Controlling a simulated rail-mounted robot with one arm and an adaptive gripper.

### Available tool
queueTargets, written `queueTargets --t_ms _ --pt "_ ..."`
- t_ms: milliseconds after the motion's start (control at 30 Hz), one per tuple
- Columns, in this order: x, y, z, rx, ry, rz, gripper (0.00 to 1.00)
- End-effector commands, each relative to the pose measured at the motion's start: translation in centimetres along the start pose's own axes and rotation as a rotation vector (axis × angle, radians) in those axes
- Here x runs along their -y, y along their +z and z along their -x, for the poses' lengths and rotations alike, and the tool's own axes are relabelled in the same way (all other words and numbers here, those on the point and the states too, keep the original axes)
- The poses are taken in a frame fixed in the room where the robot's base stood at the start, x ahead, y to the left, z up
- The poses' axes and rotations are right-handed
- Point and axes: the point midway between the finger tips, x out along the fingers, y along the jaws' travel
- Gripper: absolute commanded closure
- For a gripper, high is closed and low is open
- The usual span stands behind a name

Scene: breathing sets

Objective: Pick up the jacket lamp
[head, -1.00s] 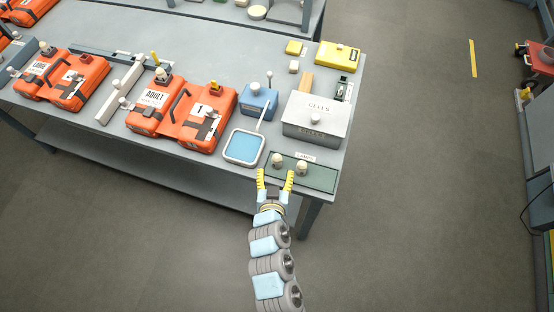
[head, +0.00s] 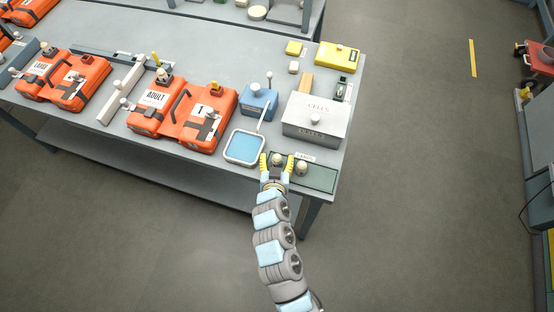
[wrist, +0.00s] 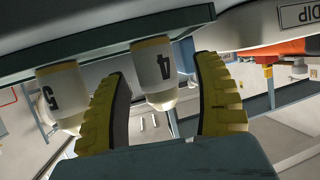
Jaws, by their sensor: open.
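Two small cream-white lamps stand on a dark green mat (head: 318,179) at the table's near right corner. The left lamp (head: 277,157) shows the number 4 in the wrist view (wrist: 155,68). The right lamp (head: 302,168) shows a 5 in the wrist view (wrist: 60,95). My gripper (head: 276,164) is open at the mat's near left part, its yellow fingers on either side of lamp 4. In the wrist view the fingers also flank lamp 4, with gaps showing, and lamp 5 is outside the left finger. Which lamp is the jacket lamp cannot be told.
A blue-filled tray (head: 244,147) lies just left of the mat. A grey box labelled CELLS (head: 316,120) stands behind it. A blue box (head: 259,101) and orange ADULT case (head: 156,108) are further left. The floor (head: 420,220) to the right is clear.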

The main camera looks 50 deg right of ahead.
Motion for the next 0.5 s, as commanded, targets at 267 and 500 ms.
queueTargets --t_ms 267,500 --pt "0.01 -0.03 0.03 -0.001 0.0 0.0 0.65" --pt "0.01 -0.02 0.04 -0.001 0.0 0.0 1.0"
